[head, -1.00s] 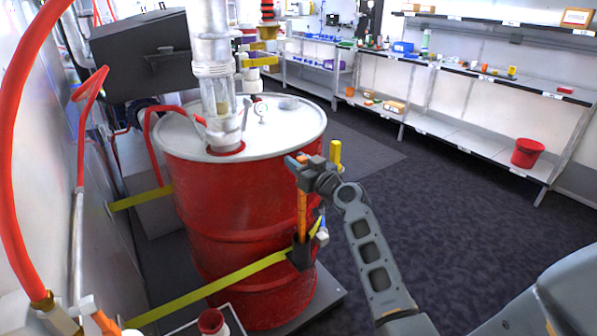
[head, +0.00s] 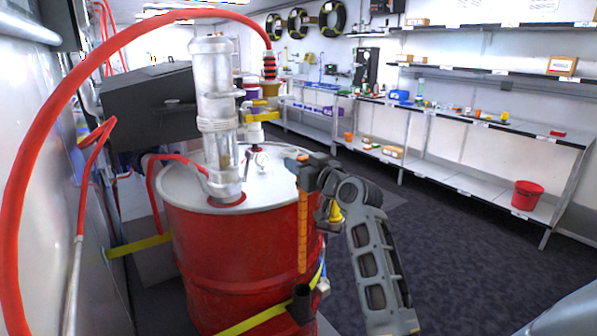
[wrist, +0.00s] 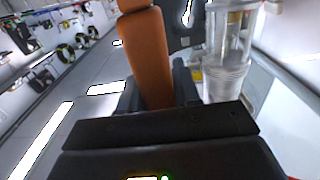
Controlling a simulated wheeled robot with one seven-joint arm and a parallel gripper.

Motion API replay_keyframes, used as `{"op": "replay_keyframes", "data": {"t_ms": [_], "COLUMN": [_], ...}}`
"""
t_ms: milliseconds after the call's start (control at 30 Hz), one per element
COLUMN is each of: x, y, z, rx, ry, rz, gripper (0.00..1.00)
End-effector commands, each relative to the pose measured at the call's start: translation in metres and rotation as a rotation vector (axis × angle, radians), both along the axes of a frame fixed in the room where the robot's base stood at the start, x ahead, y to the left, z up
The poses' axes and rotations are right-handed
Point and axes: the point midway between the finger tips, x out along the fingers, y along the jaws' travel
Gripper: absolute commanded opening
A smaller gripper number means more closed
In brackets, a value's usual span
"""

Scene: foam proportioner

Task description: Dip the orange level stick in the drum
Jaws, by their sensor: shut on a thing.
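The red drum (head: 255,250) with a pale metal lid stands at the left centre in the head view. My gripper (head: 305,162) is shut on the upper end of the orange level stick (head: 303,230). The stick hangs upright in front of the drum's right side. Its lower end is just above a dark holder (head: 301,303) on the drum's side, seemingly clear of it. In the wrist view the orange stick (wrist: 147,55) stands between the fingers. A clear pump tube (head: 218,130) rises from the lid; I cannot make out a free opening in the lid.
A red hose (head: 22,170) arches over the left side to a fitting (head: 269,68) behind the drum. A yellow strap (head: 262,318) crosses the drum. A dark box (head: 150,105) is behind left. Shelves (head: 480,125) and a red bucket (head: 527,195) stand right, with open floor between.

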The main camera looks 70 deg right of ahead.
Motion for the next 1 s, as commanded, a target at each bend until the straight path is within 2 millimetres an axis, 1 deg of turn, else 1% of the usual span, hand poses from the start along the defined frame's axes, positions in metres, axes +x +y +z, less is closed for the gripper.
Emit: {"op": "replay_keyframes", "data": {"t_ms": [300, 1000], "x": [0.0, 0.001], "y": [0.0, 0.0], "z": [0.004, 0.067], "rx": [-0.001, -0.001], "ry": [0.0, 0.0], "rz": [0.0, 0.001], "gripper": [0.0, 0.0]}}
